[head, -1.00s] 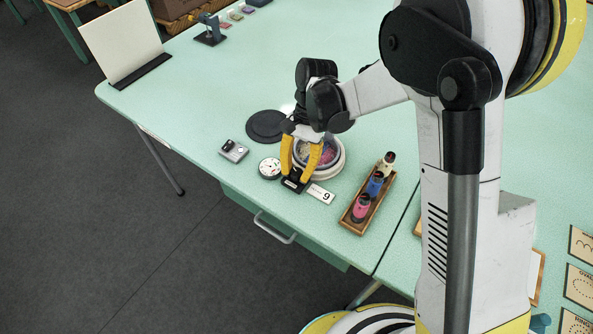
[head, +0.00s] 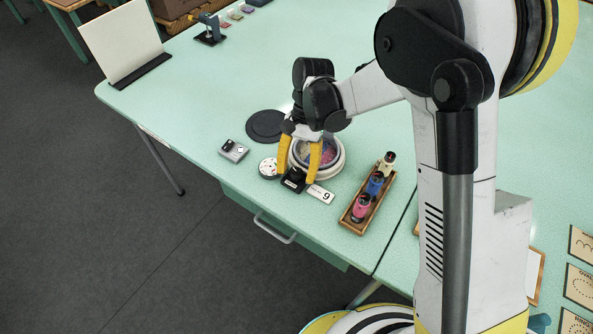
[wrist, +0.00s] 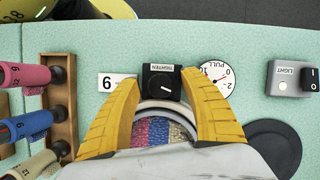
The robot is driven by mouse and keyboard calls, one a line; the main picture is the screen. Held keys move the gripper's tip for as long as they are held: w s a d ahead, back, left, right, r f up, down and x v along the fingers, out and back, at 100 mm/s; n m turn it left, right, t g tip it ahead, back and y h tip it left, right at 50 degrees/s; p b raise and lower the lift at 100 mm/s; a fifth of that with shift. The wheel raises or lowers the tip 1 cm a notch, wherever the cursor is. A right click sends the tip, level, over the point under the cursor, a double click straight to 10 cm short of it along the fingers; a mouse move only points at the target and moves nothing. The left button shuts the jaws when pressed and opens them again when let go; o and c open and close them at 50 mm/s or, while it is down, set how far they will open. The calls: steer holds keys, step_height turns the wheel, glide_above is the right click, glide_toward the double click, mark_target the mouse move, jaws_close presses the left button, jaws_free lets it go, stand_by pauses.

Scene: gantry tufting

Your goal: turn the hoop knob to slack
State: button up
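The hoop knob is a round black knob (wrist: 164,84) with a white pointer line, on a black block labelled TIGHTEN; the block also shows in the head view (head: 294,181). In the wrist view the pointer lies slightly slanted, nearly sideways. My gripper (head: 299,176) has two yellow fingers and comes down over the front of the hoop (head: 339,166). The hoop holds pink, blue and tan tufted cloth (wrist: 163,132).
A round PULL gauge (wrist: 215,77) and a white 9 or 6 card (wrist: 118,82) flank the knob. A light switch box (wrist: 290,78), a black disc (wrist: 271,147) and a wooden tray of yarn cones (head: 350,224) stand nearby. The table's front edge is close.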

steer(key=v, duration=1.2)
